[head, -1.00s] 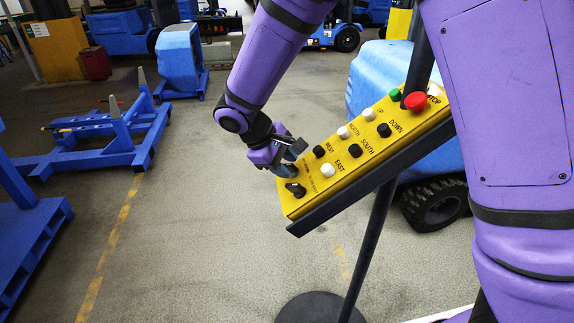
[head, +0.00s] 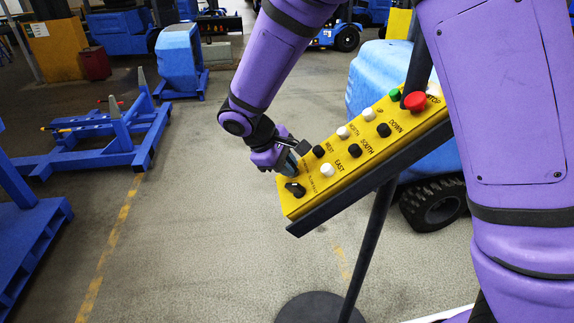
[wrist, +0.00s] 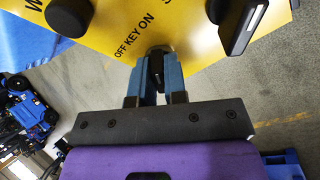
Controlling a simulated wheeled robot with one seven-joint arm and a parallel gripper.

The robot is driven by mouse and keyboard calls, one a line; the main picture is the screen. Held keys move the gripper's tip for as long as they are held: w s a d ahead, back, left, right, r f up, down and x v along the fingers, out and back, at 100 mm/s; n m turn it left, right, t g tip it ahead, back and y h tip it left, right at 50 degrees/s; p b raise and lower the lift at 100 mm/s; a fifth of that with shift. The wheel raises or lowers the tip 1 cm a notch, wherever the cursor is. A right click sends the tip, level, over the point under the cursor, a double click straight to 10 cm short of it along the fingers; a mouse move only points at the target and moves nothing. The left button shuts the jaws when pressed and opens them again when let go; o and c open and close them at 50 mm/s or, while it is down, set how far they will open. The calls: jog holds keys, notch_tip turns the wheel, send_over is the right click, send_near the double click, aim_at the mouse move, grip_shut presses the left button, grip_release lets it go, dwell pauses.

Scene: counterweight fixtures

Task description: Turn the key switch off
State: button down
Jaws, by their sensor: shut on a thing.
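The yellow control panel (head: 330,172) is tilted on a stand in the head view. In the wrist view, the black key switch (wrist: 157,66) sits beside the panel's printed "OFF KEY ON" label. My gripper (wrist: 156,72) has its two blue-grey fingers closed on either side of the key's grip. In the head view my gripper (head: 290,165) is at the panel's lower left end and hides the key switch. The key's exact angle against the label is hard to read.
A black selector knob (head: 296,189) is close to my gripper; it also shows in the wrist view (wrist: 243,28). Black and white push buttons (head: 328,170), a green button (head: 395,94) and a red stop button (head: 415,101) line the panel.

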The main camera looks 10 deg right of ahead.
jog(key=n, duration=0.4)
jog(key=shift+w+g, duration=0.1)
jog(key=shift+g, duration=0.2)
jog(key=n, duration=0.3)
jog(key=shift+n+g, duration=0.3)
jog(key=n, duration=0.4)
jog(key=shift+w+g, duration=0.15)
jog(key=shift+g, duration=0.15)
jog(key=shift+n+g, duration=0.3)
jog(key=shift+n, duration=1.2)
jog(key=c, duration=1.2)
grip_release()
jog(key=shift+o, duration=0.2)
